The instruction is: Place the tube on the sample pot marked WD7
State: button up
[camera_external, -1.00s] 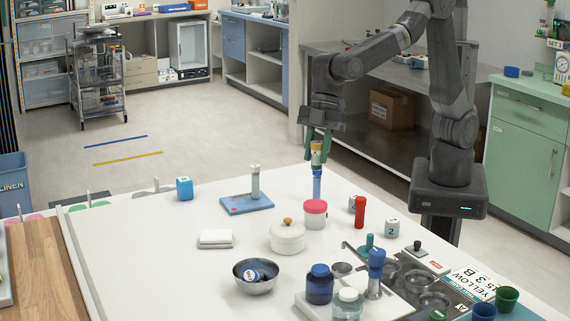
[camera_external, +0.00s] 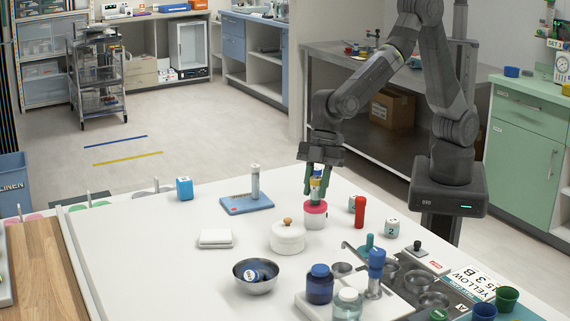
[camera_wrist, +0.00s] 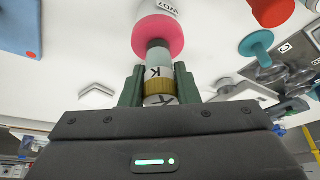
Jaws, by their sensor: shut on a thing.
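My gripper (camera_external: 317,190), with green fingers, is shut on the tube (camera_external: 316,186), which hangs upright and has a yellow band. In the wrist view the tube (camera_wrist: 157,73) sits between the fingers (camera_wrist: 158,88), with a K mark and a dark grey far end. The white sample pot (camera_external: 314,221) with a pink lid is directly below it. In the wrist view the pot (camera_wrist: 160,6) shows the mark WD7. The tube's lower end overlaps the pink lid (camera_external: 316,207) in both views; I cannot tell whether they touch.
A lidded white pot (camera_external: 287,238) stands front left. The table's left side (camera_external: 130,250) is clear.

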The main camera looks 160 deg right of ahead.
jog(key=o, duration=1)
jog(key=shift+f, duration=0.1)
jog(key=shift+c, duration=0.2)
jog(key=shift+r, duration=0.35)
jog(key=v, duration=1.1)
jog(key=shift+r, duration=0.3)
jog(key=shift+s, duration=0.1)
